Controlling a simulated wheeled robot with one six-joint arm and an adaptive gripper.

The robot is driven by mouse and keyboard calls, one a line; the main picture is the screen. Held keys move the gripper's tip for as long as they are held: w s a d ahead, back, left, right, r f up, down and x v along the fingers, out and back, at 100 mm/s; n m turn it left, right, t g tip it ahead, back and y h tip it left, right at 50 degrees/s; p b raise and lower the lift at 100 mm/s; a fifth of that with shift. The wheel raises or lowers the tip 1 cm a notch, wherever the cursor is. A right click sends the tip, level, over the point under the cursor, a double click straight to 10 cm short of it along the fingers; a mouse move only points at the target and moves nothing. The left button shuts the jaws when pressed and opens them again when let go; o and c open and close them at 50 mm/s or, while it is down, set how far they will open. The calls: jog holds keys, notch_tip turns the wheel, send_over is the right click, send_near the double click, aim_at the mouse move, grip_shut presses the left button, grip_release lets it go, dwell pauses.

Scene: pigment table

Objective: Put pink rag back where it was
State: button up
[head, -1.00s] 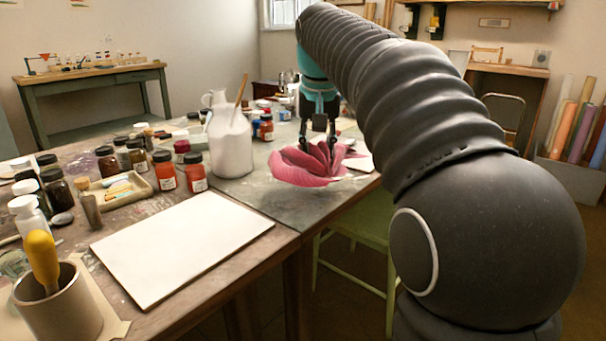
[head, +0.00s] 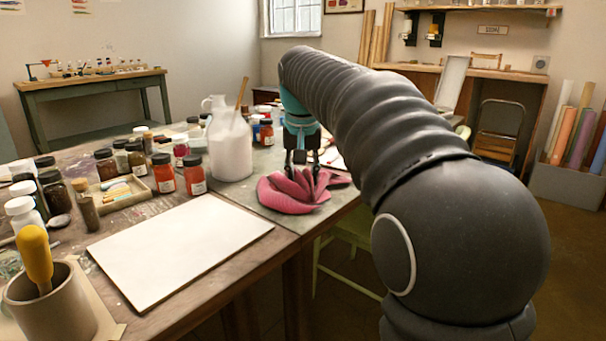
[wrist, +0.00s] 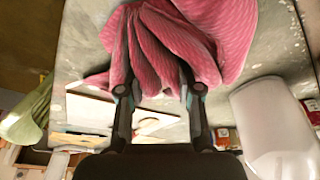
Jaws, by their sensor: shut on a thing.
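The pink rag (head: 290,194) lies bunched up at the front edge of the grey table part, beside the white jug. My gripper (head: 302,163) reaches down to it from above and is shut on its gathered folds. In the wrist view the rag (wrist: 165,45) spreads out beyond the fingertips, with a fold pinched between the fingers of my gripper (wrist: 158,88). The rag's lower part appears to touch the table. I cannot tell whether all of it rests there.
The white jug (head: 230,148) stands close to the left of the rag. Red-labelled jars (head: 193,174) and a white board (head: 180,246) lie further left and in front. A green chair (head: 345,240) is below the table's right edge. White sheets lie behind the rag.

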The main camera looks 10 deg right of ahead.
jog(key=shift+f, duration=0.15)
jog(key=o, duration=1.1)
jog(key=p+v, duration=0.3)
jog(key=v, duration=0.9)
jog(key=shift+r, duration=0.2)
jog(key=s+f+n+t, duration=0.1)
jog(key=s+f, duration=0.7)
jog(key=s+f+n, duration=0.1)
jog(key=s+f, duration=0.7)
jog(key=s, duration=0.1)
jog(key=s+f+t, duration=0.1)
jog(key=s+f, duration=0.7)
jog(key=s, duration=0.1)
jog(key=shift+s+d+f+n+t+y, duration=0.2)
jog(key=shift+f+n+t+y, duration=0.1)
jog(key=shift+f+n+y, duration=0.1)
